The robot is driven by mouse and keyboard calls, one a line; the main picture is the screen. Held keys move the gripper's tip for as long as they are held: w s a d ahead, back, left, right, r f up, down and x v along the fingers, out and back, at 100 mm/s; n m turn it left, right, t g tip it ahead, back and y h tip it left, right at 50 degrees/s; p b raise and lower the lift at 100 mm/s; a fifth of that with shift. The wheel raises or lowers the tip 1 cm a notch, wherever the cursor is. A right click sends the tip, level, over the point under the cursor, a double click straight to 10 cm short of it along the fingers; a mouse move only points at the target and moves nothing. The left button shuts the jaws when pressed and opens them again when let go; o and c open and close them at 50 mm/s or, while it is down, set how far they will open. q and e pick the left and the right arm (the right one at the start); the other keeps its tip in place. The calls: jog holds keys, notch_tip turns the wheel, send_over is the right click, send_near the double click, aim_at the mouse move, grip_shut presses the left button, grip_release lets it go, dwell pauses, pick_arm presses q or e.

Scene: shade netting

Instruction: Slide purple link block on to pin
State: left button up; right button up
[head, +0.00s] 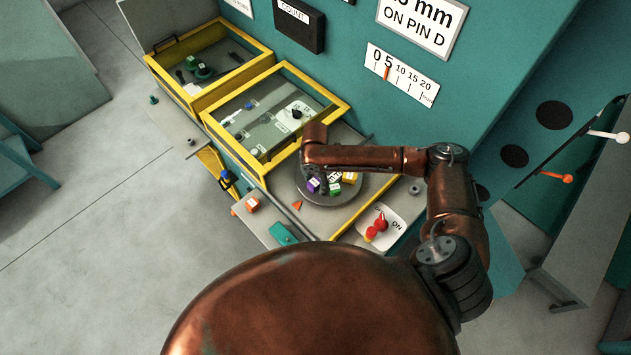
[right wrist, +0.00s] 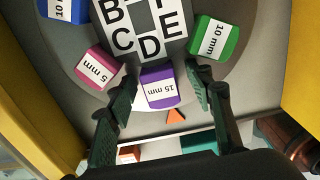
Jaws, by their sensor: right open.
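The purple link block (right wrist: 160,88), labelled "15 mm", lies on a grey round plate and also shows in the head view (head: 313,185). My right gripper (right wrist: 163,92) is open, with one dark green finger on each side of the purple block. I cannot tell whether the fingers touch it. In the head view the right wrist hangs over the round plate (head: 345,196). A central hub (right wrist: 148,30) has letters B, C, D and E around it, and the purple block sits beside D. I cannot clearly make out a pin. My left gripper is out of view.
Pink (right wrist: 95,70), blue (right wrist: 65,10) and green (right wrist: 205,40) blocks sit around the hub. An orange pointer (right wrist: 176,116) lies near the purple block.

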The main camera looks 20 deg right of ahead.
aim_at(315, 181)
jog(key=shift+r, duration=0.2)
notch_tip(315, 181, up, 12)
jog(key=shift+f, duration=0.15)
dwell(0.5)
